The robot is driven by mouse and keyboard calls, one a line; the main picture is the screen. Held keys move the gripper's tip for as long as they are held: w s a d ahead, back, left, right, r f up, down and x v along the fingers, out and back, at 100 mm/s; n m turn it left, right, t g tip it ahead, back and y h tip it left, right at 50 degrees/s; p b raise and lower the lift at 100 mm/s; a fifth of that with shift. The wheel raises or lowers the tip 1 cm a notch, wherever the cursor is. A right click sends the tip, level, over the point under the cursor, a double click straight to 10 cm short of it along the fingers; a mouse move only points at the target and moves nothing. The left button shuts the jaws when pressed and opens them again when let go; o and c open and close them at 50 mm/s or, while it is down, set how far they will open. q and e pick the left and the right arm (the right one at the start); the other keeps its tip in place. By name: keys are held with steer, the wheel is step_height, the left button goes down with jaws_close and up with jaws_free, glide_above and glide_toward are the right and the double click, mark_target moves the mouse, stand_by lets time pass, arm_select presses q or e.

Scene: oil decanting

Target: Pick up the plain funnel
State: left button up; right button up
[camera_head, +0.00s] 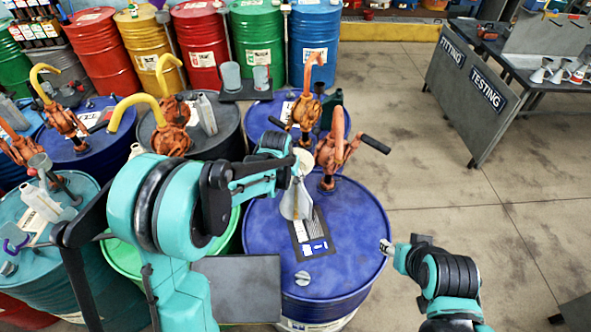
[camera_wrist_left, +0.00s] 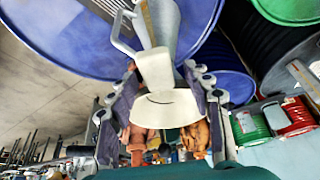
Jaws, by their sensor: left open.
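A plain cream funnel (camera_head: 304,160) sits mouth up on a pale grey jug (camera_head: 297,199) on the near blue drum (camera_head: 340,245). In the left wrist view the funnel (camera_wrist_left: 166,108) is between the two fingers of my left gripper (camera_wrist_left: 163,108), with gaps at both sides. The jug (camera_wrist_left: 160,25) with its handle lies beyond it. My left gripper is open around the funnel and is mostly hidden behind my arm in the head view. My right gripper (camera_head: 387,248) is beside the drum's right edge, empty; its fingers are too small to judge.
An orange pump (camera_head: 334,150) with a black handle stands on the drum right behind the jug. A label sheet (camera_head: 312,235) lies on the drum top. More drums with pumps crowd the left and back. A bench with several funnels (camera_head: 541,72) is at right; the floor between is clear.

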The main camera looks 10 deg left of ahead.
arm_select(q)
steer(key=shift+f, duration=0.2)
steer(key=shift+r, duration=0.1)
jaws_close()
